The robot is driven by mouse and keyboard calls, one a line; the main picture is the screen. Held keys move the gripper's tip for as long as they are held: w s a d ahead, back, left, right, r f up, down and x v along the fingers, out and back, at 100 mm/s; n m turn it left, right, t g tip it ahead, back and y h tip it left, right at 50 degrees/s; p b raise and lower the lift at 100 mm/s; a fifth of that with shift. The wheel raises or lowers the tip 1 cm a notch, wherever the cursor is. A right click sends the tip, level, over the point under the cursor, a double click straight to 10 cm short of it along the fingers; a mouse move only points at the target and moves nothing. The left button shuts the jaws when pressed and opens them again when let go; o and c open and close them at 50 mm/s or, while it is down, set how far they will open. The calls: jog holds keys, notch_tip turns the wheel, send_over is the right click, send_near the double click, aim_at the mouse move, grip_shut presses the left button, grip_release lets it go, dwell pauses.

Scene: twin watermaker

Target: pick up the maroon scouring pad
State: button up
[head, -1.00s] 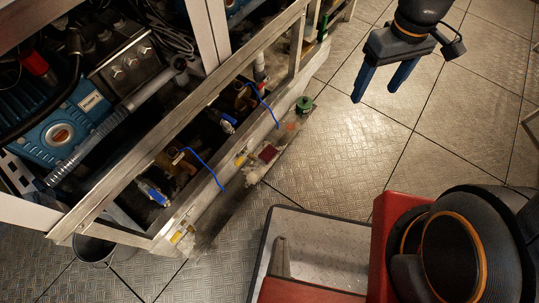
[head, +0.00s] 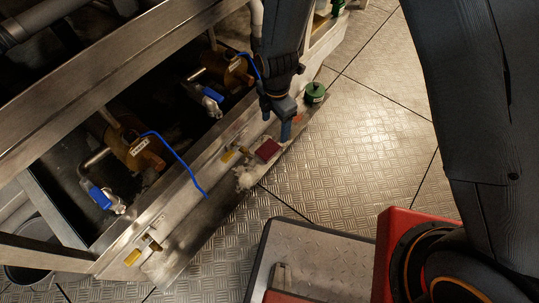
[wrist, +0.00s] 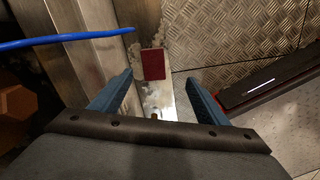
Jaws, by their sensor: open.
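The maroon scouring pad (head: 267,149) is a small dark red block lying on the metal ledge along the machine frame's base. In the wrist view the pad (wrist: 153,64) lies flat, upper centre, ahead of the fingertips and between their lines. My gripper (head: 285,128) hangs beside the pad in the head view, just up and right of it. In the wrist view my gripper (wrist: 158,80) shows two blue fingers spread apart with nothing between them. I cannot tell its exact height above the ledge.
A blue cable (head: 178,160) hangs over the frame and crosses the wrist view's upper left. A green-capped item (head: 315,93) and a small orange-red piece (head: 299,118) sit farther along the ledge. Whitish rag-like material (head: 245,178) lies near the pad. The tiled floor (head: 385,120) is open.

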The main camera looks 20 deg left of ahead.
aim_at(268, 149)
jog(key=a+f+n, duration=0.1)
jog(key=f, duration=0.1)
jog(key=a+f+n+b, duration=0.1)
jog(key=f, duration=0.1)
jog(key=f+b, duration=0.1)
jog(key=f, duration=0.1)
jog(key=shift+s+a+f+n, duration=0.35)
jog(key=shift+a+n, duration=0.05)
jog(key=shift+f+b, duration=0.7)
jog(key=shift+f, duration=0.75)
jog(key=f+b, duration=0.2)
jog(key=f, duration=0.3)
jog(key=shift+w+d+b, duration=0.15)
jog(key=shift+d+b, duration=0.15)
jog(key=shift+b, duration=0.1)
jog(key=c, duration=1.1)
notch_tip(268, 149, up, 10)
jog(key=p, duration=0.4)
jog(key=shift+r, duration=0.1)
